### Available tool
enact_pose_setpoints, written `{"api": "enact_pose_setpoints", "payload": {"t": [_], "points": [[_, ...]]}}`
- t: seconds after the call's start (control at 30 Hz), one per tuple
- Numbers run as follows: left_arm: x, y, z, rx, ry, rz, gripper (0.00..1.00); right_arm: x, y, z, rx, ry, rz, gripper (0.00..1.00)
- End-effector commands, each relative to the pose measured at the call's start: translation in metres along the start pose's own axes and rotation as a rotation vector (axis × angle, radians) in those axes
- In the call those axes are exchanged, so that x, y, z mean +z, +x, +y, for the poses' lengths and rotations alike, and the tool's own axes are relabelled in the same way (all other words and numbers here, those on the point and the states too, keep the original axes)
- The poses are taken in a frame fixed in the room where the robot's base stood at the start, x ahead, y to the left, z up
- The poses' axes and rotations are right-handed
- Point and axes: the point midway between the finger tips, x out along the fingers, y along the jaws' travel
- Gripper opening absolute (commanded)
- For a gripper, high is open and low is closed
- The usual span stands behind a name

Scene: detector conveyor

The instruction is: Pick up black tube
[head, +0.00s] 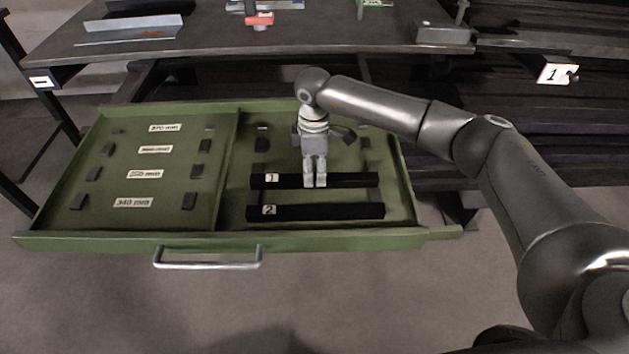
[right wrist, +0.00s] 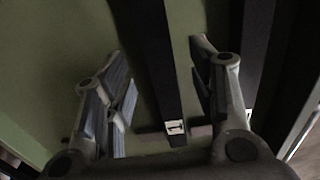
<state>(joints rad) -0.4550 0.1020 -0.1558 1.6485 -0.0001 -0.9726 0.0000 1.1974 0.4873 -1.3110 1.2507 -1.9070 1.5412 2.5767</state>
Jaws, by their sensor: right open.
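Two black tubes lie in the right half of the open green drawer (head: 338,240), running left to right. The farther tube (head: 350,181) carries a white label 1 at its left end; the nearer tube (head: 330,212) carries label 2. In the right wrist view my right gripper (right wrist: 160,95) is open, with a finger on each side of a labelled black tube (right wrist: 165,75). Another black bar shows to its right (right wrist: 248,45). My left gripper is out of view.
A divider (head: 229,170) splits the drawer; the left half holds several label plates and small dark holders. A metal handle (head: 208,258) is on the drawer front. A dark worktop (head: 290,38) with metal parts stands behind. The floor in front is clear.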

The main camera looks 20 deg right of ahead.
Motion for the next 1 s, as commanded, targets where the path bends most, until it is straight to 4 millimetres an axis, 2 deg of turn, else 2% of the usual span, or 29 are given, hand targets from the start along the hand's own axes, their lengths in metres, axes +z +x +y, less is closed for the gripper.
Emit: {"api": "enact_pose_setpoints", "payload": {"t": [0.03,0.17,0.47,0.83,0.87,1.0], "points": [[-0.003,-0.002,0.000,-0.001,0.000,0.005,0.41,0.001,0.010,-0.001,-0.001,0.000,-0.001,0.52],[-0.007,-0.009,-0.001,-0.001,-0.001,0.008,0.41,0.001,0.023,0.000,0.000,0.000,0.001,0.52],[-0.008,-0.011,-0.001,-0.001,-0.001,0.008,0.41,0.001,0.026,0.000,0.001,-0.001,0.001,0.51],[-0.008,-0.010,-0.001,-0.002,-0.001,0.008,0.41,0.000,0.026,0.000,0.001,0.000,0.002,0.03],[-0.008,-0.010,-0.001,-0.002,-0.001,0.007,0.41,0.000,0.026,0.000,0.001,0.000,0.002,0.00],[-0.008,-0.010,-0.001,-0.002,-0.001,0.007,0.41,0.000,0.026,0.000,0.001,0.000,0.002,0.00]]}}
